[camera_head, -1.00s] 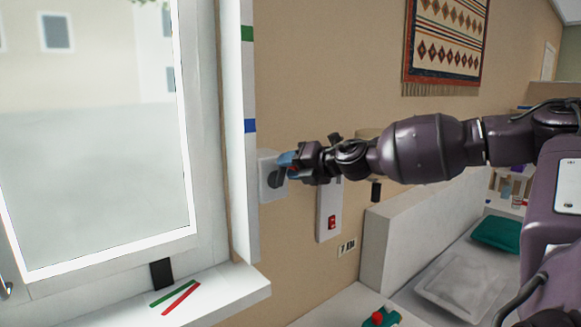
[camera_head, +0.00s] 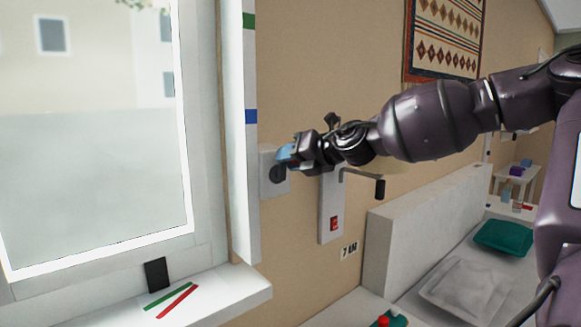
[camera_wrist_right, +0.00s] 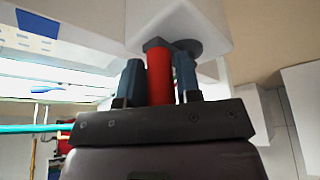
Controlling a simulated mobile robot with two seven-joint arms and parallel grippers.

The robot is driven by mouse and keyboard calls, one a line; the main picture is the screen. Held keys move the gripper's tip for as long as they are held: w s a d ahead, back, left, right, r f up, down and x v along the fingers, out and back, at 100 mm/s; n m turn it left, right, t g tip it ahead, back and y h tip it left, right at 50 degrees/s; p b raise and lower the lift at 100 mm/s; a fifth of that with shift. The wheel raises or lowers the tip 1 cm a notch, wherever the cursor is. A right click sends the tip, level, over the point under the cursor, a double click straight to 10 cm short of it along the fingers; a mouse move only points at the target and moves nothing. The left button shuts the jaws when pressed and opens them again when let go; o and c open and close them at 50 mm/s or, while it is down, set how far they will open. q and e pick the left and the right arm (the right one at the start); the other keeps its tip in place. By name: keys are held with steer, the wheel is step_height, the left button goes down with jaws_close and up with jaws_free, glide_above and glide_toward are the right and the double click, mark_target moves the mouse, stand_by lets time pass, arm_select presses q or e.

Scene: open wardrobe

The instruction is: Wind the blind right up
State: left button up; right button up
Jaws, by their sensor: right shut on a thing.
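A white box (camera_head: 268,183) with a dark round hub (camera_head: 278,173) is on the wall just right of the window. My right gripper (camera_head: 288,158) is at its front. In the right wrist view its two blue fingers (camera_wrist_right: 160,82) are closed on a red handle (camera_wrist_right: 159,76), one on each side. The handle stands in front of a dark grey disc (camera_wrist_right: 185,47) on the box. My left gripper is not in view.
A white wall panel (camera_head: 331,212) with a red switch (camera_head: 334,223) and a black-gripped crank (camera_head: 379,189) is close below my right wrist. The white sill (camera_head: 225,293) holds green and red strips. A bed (camera_head: 425,225) stands at the right.

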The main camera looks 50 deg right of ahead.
steer(key=shift+a+f+n, duration=0.1)
steer(key=shift+a+n, duration=0.2)
steer(key=o, duration=0.8)
steer(key=shift+w+a, duration=0.15)
steer(key=shift+o, duration=0.2)
steer(key=shift+h, duration=0.3)
